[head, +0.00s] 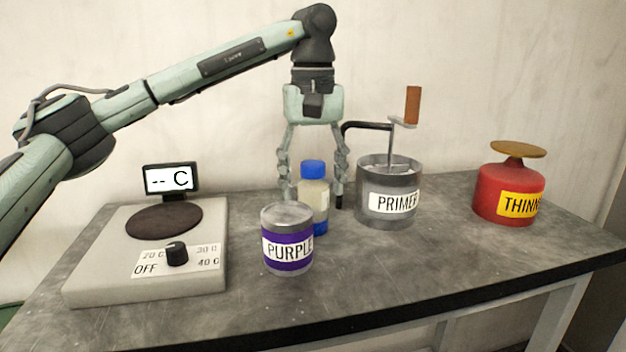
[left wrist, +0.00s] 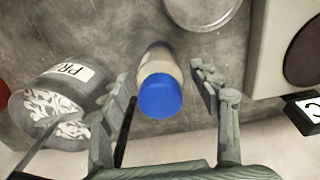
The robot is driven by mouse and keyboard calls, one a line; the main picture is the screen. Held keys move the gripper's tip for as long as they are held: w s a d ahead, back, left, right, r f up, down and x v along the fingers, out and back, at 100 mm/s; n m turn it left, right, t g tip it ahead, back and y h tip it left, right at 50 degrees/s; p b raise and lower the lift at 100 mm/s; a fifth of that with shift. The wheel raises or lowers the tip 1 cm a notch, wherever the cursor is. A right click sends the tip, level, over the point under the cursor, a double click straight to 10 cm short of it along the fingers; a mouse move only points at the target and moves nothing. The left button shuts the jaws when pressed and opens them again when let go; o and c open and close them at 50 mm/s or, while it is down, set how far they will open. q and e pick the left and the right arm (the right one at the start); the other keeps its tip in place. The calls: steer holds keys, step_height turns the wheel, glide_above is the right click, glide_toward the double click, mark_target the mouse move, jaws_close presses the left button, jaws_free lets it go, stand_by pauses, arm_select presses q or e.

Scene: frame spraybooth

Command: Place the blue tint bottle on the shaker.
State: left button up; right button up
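The blue tint bottle (head: 314,194), clear-sided with a blue cap and a blue band low down, stands upright on the bench, partly behind the purple tin. In the left wrist view the bottle (left wrist: 160,88) sits between my fingers, with gaps on both sides. A pale flat unit (head: 88,262) with a dark round plate (head: 164,221), a knob at OFF and a display reading "-- C" stands at left. I cannot tell for sure that it is the shaker. My right gripper is not in view.
A PURPLE tin (head: 287,252) stands close in front of the bottle. A PRIMER can (head: 388,215) with a crank is right of it. A thin black upright rod (head: 340,185) is close beside my gripper's right finger. A red THINNER can (head: 508,188) stands farther right.

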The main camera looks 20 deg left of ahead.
mark_target(313, 163)
arm_select(q)
steer(key=shift+r, duration=0.65)
step_height(313, 163, up, 4)
steer(key=shift+f+p, duration=0.2)
steer(key=shift+p, duration=0.1)
step_height(313, 163, up, 6)
steer(key=shift+r+p, duration=0.15)
steer(key=shift+p, duration=0.75)
steer(key=shift+r, duration=0.6)
steer(key=shift+c, duration=1)
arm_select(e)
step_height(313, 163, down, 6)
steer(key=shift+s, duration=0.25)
